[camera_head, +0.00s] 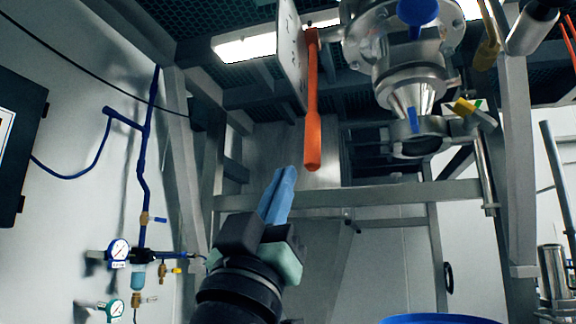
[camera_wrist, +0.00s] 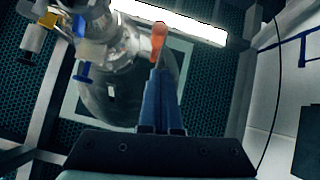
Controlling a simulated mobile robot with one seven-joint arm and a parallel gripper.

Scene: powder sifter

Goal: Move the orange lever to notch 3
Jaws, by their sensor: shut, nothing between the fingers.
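The orange lever (camera_head: 313,105) hangs almost straight down from a pivot beside a grey plate (camera_head: 291,50) in the head view. Its rounded end is up and to the right of my gripper. My gripper (camera_head: 285,172) has blue fingers that are shut and empty, pointing up. In the head view the fingertips look apart from the lever. In the wrist view the lever's orange end (camera_wrist: 158,40) shows just beyond the tips of my gripper (camera_wrist: 160,72); I cannot tell the gap in depth. Any notch marks on the plate are not readable.
The metal sifter body (camera_head: 405,75) with a blue knob and a yellow-handled valve (camera_head: 465,106) is right of the lever. A grey frame beam (camera_head: 380,193) crosses behind my gripper. Gauges (camera_head: 119,250) and blue pipes are on the left wall. A blue drum (camera_head: 437,319) is below right.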

